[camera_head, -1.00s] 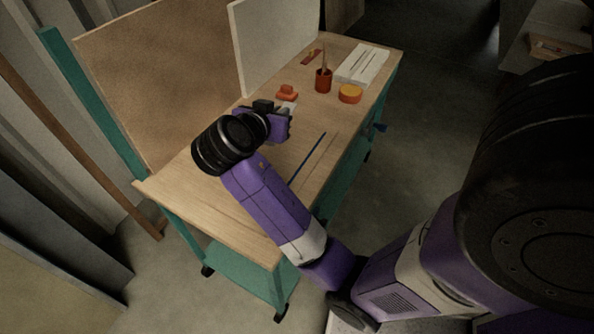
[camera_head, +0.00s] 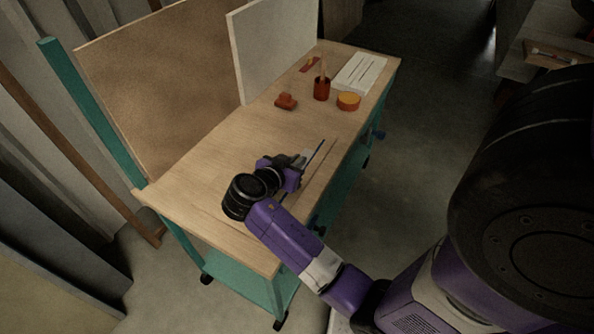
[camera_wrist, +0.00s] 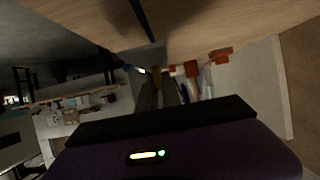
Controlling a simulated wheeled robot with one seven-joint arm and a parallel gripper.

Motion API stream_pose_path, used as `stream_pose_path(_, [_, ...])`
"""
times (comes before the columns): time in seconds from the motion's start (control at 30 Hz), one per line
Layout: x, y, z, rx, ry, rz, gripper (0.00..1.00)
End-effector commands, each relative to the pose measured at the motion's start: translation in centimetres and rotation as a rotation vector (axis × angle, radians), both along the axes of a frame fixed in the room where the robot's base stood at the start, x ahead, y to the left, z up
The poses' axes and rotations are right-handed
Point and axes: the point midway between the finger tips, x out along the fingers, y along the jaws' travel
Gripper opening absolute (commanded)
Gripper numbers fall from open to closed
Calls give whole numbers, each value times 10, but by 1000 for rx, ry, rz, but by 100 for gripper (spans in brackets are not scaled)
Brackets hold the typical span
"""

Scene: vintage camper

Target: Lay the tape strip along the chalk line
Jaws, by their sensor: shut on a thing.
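A narrow dark blue strip (camera_head: 317,150), which looks like the tape strip, lies on the wooden table top; its near part is hidden behind my gripper. It also shows at the top of the wrist view (camera_wrist: 142,18). A thin faint line (camera_head: 327,156) runs beside it on the right; I cannot tell whether this is the chalk line. My gripper (camera_head: 300,161) is low over the table at the strip's near left side. It seems shut on a small flat grey piece (camera_wrist: 135,58), mostly hidden; its exact shape is unclear.
On the table's far half stand an orange-red block (camera_head: 286,102), a red cup (camera_head: 321,90) with sticks, an orange round tub (camera_head: 348,101) and a white slotted tray (camera_head: 359,72). A white panel (camera_head: 270,45) and brown board (camera_head: 160,85) rise at the left. The table middle is clear.

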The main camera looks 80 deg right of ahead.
Motion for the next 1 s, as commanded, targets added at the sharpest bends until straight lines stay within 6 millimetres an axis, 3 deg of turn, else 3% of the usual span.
stream_pose_path(0.4, [0,0,-42,0,1,0,0])
stream_pose_path(0.8, [0,0,-48,0,0,0,0])
stream_pose_path(0.83, [0,0,-47,0,0,0,12])
stream_pose_path(0.9, [0,0,-46,0,0,0,26])
stream_pose_path(1.0, [0,0,-46,0,0,0,30])
